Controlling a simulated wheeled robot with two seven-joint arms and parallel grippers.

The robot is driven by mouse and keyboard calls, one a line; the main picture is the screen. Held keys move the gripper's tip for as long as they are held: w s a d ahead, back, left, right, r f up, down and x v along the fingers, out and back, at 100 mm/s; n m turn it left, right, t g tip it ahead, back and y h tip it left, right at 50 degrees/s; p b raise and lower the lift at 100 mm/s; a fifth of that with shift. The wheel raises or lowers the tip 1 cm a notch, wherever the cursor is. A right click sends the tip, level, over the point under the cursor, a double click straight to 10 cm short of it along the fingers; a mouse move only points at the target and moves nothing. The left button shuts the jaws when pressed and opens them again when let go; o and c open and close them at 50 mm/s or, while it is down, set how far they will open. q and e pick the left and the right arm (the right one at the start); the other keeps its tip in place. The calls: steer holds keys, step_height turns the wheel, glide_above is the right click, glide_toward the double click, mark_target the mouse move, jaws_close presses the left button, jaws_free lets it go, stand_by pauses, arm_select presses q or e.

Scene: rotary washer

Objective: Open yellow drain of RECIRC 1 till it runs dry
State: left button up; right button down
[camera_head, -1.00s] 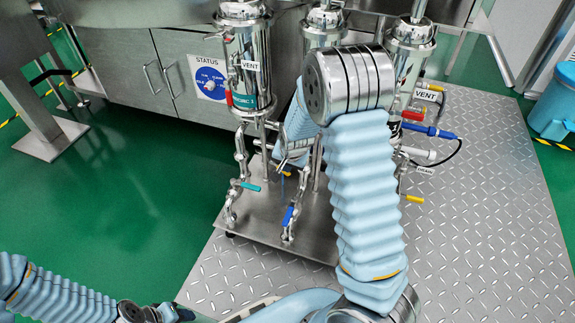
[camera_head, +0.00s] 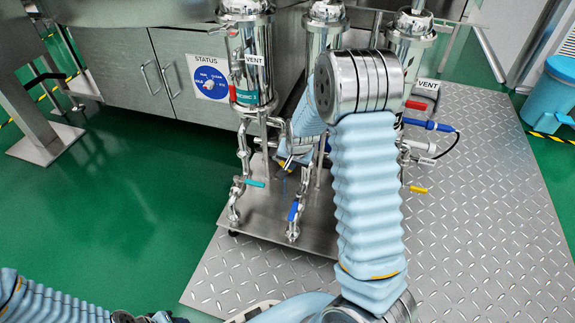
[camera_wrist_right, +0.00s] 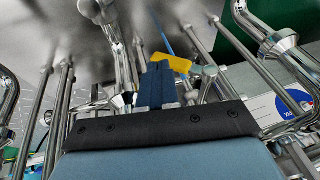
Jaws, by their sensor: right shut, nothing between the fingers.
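In the right wrist view a yellow drain handle (camera_wrist_right: 172,63) lies just beyond my right fingertips (camera_wrist_right: 158,68), touching or very close to them. The fingers are shut and empty. A thin blue line (camera_wrist_right: 162,32) runs past the handle; I cannot tell whether it is liquid. In the head view my right gripper (camera_head: 287,162) is low between the left and middle steel housings, partly hidden by my own arm.
Close by are a teal handle (camera_head: 253,183), a blue handle (camera_head: 293,211) and, at right, another yellow handle (camera_head: 417,189). Pipes crowd the base plate (camera_head: 262,225). Open floor lies at left.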

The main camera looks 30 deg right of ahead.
arm_select(q)
steer(key=shift+a+f+b, duration=0.3)
steer(key=shift+a+f, duration=0.05)
steer(key=shift+f, duration=0.1)
arm_select(e)
steer(key=shift+w+a+f, duration=0.15)
steer(key=shift+f, duration=0.65)
steer(key=shift+w+a+f, duration=0.1)
steer(key=shift+w+f, duration=0.05)
steer(key=shift+f, duration=0.65)
steer(key=shift+w+f, duration=0.1)
